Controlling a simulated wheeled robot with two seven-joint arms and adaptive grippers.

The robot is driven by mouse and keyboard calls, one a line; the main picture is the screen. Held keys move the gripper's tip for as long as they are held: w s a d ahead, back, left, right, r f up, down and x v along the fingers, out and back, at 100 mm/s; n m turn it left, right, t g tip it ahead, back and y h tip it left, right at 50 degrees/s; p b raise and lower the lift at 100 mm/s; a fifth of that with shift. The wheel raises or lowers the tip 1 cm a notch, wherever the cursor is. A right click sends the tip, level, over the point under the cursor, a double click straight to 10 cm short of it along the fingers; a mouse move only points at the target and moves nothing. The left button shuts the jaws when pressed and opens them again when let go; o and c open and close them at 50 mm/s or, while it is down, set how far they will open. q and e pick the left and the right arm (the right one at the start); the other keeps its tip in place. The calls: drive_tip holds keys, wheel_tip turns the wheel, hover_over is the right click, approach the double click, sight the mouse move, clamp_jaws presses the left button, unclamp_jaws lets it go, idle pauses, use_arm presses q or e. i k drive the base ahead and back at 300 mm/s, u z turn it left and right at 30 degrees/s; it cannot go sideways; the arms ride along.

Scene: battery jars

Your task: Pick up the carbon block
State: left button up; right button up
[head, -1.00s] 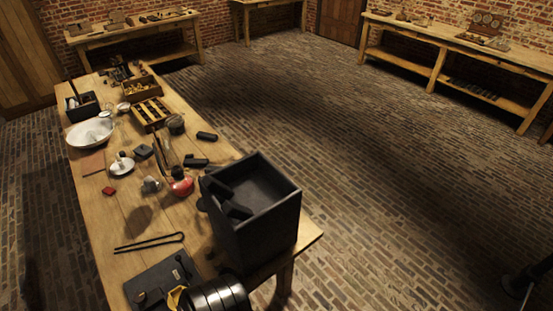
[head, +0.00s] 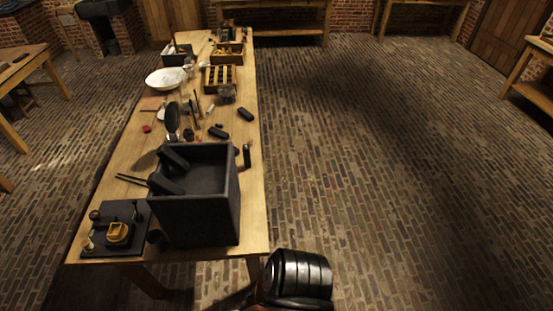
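Several small dark blocks lie on the long wooden table. One dark block (head: 246,113) is near the right edge, and another dark block (head: 218,131) is a little nearer and to its left. I cannot tell which is the carbon block. A dark upright piece (head: 246,155) stands near the right edge beside the big box. Neither of my grippers is in view. A black rounded link of mine shows at the bottom, off the table's near end, apart from the blocks.
A large open dark box (head: 196,222) stands at the table's near end, with two dark bars on its left side. Left of it is a black base (head: 98,242) with a yellow part. Farther back are a white bowl (head: 165,79) and a slotted wooden tray (head: 220,79). The floor right is clear.

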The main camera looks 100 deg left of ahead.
sight(247, 146)
drive_tip(key=u, duration=5.1)
drive_tip(key=k, duration=0.35)
drive_tip(key=z, duration=0.75)
drive_tip(key=i, duration=0.9)
